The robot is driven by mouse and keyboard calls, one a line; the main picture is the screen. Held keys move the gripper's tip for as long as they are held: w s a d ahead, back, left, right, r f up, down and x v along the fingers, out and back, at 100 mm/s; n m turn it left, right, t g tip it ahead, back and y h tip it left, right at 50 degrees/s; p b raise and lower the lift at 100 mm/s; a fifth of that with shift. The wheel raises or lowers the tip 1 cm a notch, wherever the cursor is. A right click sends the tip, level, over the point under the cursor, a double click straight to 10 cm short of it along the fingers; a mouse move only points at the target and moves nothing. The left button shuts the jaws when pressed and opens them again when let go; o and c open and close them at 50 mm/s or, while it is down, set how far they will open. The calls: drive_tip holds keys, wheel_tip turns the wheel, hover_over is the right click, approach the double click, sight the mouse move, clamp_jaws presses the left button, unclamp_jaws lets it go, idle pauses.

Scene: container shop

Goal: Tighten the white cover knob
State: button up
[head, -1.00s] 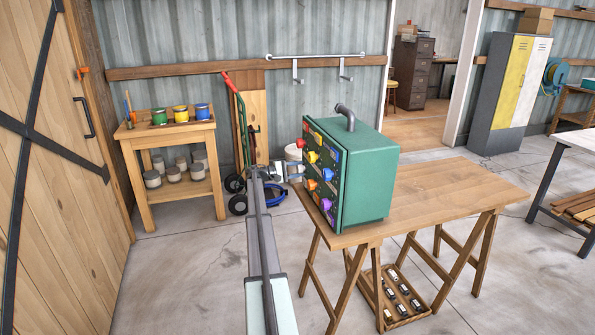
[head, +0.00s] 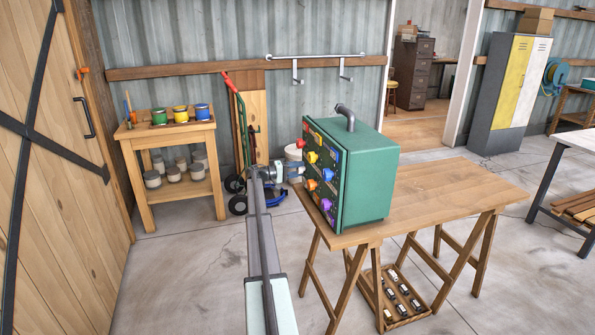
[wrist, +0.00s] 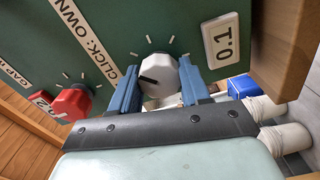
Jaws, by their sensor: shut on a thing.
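The white cover knob (wrist: 158,76) is on the dark green panel in the wrist view, with a dark pointer line and tick marks around it. A plate reading 0.1 (wrist: 221,40) is beside it. My gripper (wrist: 160,84) has its two blue fingers on either side of the knob and is shut on it. In the head view my gripper (head: 296,171) reaches the left, knobbed face of the green box (head: 370,180); the white knob is hidden there.
A red knob (wrist: 73,103) is near the white one. Other coloured knobs, such as an orange one (head: 328,174), crowd the panel. The box stands on a wooden table (head: 440,190), clear to its right. A paint stand (head: 165,140) and a hand truck stand behind.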

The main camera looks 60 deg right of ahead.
idle(0.3)
drive_tip(key=o, duration=1)
drive_tip(key=shift+o, duration=0.2)
drive_tip(key=v, duration=1.4)
drive_tip(key=shift+d, duration=0.1)
